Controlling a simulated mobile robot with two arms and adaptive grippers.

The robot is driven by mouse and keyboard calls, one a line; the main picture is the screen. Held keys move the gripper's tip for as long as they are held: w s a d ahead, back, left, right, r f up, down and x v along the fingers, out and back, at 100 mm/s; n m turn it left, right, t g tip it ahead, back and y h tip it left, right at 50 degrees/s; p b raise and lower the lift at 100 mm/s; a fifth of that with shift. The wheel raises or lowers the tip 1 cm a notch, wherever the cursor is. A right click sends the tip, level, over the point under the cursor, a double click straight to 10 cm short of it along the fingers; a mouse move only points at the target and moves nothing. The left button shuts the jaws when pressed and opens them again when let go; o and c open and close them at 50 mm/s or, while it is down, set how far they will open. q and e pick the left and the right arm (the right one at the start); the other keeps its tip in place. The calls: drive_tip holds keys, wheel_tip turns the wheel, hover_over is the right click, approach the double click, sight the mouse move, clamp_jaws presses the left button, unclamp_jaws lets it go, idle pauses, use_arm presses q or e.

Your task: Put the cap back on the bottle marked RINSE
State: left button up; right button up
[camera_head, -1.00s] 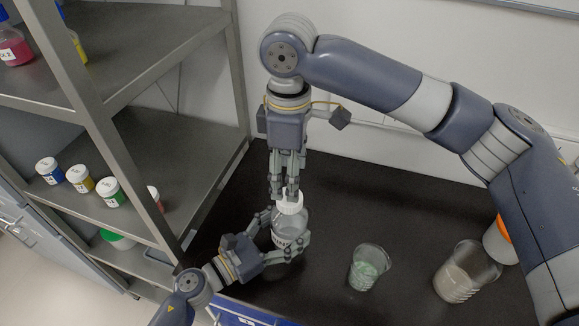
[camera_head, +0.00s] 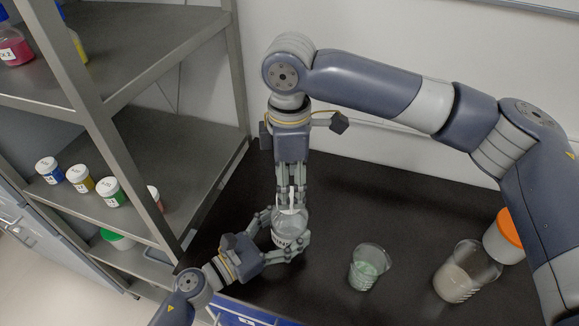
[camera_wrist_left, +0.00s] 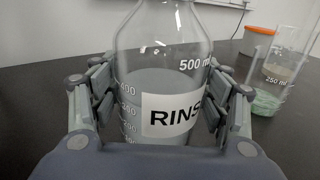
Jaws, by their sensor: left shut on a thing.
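The clear bottle marked RINSE (camera_wrist_left: 165,95) stands upright on the dark bench, and its shoulder shows in the head view (camera_head: 290,226). My left gripper (camera_head: 285,247) is shut around its body from the near left side; in the left wrist view its fingers press on both sides of the glass. The white cap (camera_head: 291,201) is at the bottle's mouth, partly hidden by my right gripper (camera_head: 291,204), which points down from above with fingers on either side of it. I cannot tell whether those fingers grip the cap or how it is seated. The left wrist view cuts off the mouth.
A small beaker (camera_head: 369,267) with greenish contents stands right of the bottle. A larger beaker (camera_head: 466,272) and an orange-lidded container (camera_head: 506,237) stand farther right. A metal shelf (camera_head: 175,141) with small jars borders the bench on the left. The bench behind the small beaker is clear.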

sight(290, 196)
drive_tip(key=shift+f, duration=2)
drive_tip(key=shift+c, duration=0.2)
drive_tip(key=c, duration=1.1)
drive_tip(key=o, duration=1.3)
drive_tip(key=shift+c, duration=0.2)
drive_tip(key=shift+r, duration=0.1)
wheel_tip(290, 196, up, 12)
